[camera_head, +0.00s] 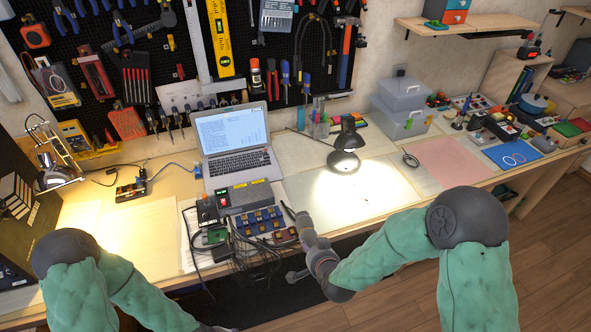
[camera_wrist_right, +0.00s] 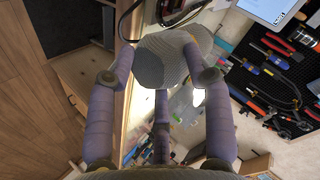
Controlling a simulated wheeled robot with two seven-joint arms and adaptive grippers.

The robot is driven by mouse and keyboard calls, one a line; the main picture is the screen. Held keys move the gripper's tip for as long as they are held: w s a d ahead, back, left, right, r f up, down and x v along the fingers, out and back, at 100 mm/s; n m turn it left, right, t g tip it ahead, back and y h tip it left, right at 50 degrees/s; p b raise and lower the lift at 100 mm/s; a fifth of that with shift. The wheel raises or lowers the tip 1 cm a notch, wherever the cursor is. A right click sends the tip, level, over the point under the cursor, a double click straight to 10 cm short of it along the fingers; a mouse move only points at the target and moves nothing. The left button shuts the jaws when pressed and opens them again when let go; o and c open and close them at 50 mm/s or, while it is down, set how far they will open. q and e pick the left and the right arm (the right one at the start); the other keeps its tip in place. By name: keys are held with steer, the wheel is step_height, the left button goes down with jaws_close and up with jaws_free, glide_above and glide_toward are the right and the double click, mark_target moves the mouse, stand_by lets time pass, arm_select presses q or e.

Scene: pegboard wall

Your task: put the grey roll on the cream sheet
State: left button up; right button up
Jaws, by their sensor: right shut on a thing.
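A grey, finely textured roll (camera_wrist_right: 165,62) sits between the fingers of my right gripper (camera_wrist_right: 158,65) in the right wrist view. The gripper is shut on it. In the head view my right gripper (camera_head: 305,230) is over the front edge of the bench, right of the small colored bins; the roll is hard to make out there. A pale cream sheet (camera_head: 325,200) lies on the bench under the lamp, right of the gripper. Another pale sheet (camera_head: 145,235) lies at the left; I cannot tell which is meant. My left arm enters at lower left, its gripper out of view.
A black desk lamp (camera_head: 344,145) stands behind the lit sheet. A laptop (camera_head: 236,140) and a grey box with bins and cables (camera_head: 250,205) stand left of the gripper. A pink sheet (camera_head: 450,163) and a blue sheet (camera_head: 512,155) lie to the right.

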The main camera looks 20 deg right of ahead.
steer(key=shift+w+d+r, duration=0.1)
steer(key=shift+d+r, duration=0.1)
steer(key=shift+r, duration=0.05)
steer(key=s+d+r+n+y, duration=0.1)
steer(key=s+d+r, duration=0.5)
steer(key=d, duration=0.5)
steer(key=shift+s+d+r+n+y, duration=0.2)
steer(key=shift+s+r+n+y, duration=0.15)
steer(key=shift+s, duration=0.6)
steer(key=w+d+f+b, duration=0.1)
steer(key=w+f+b, duration=0.2)
steer(key=w+f, duration=0.1)
steer(key=w+d+f+b, duration=0.1)
steer(key=w+f+b, duration=0.2)
steer(key=w+f, duration=0.1)
steer(key=w+d+f+b, duration=0.1)
steer(key=w+f+b, duration=0.2)
steer(key=w+f, duration=0.1)
steer(key=shift+w+d+f, duration=0.15)
steer(key=shift+w, duration=0.25)
steer(key=shift+w+d+f, duration=0.1)
steer(key=shift+w+f, duration=0.05)
steer(key=shift+w, duration=0.25)
